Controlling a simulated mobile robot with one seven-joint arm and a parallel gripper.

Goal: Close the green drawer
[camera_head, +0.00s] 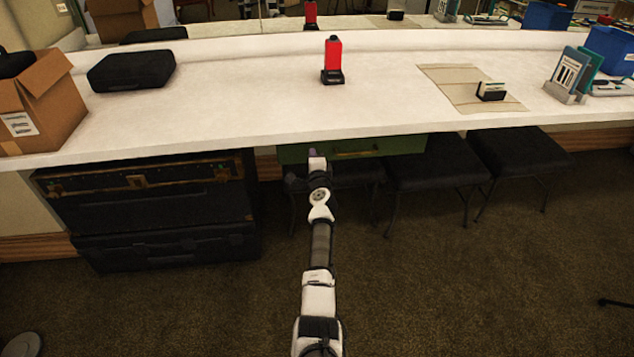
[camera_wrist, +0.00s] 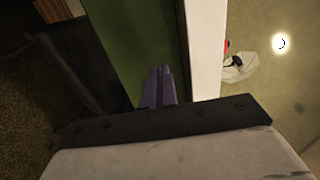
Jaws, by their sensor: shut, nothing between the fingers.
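The green drawer (camera_head: 400,146) sits just under the front edge of the white counter, with a brass-coloured handle (camera_head: 357,154) on its face. How far it stands out is hard to tell. My gripper (camera_head: 313,153) is at the left part of the drawer front, and my wrist covers some of it. In the wrist view, the purple fingertips (camera_wrist: 158,74) are together and empty, in front of the green drawer face (camera_wrist: 128,38). Whether they touch it, I cannot tell.
The white counter (camera_head: 240,95) runs above, its edge close beside my fingers in the wrist view (camera_wrist: 205,50). Black stools (camera_head: 430,165) stand below and right of the drawer. Dark trunks (camera_head: 155,210) stand at left. The carpet in front is mostly clear.

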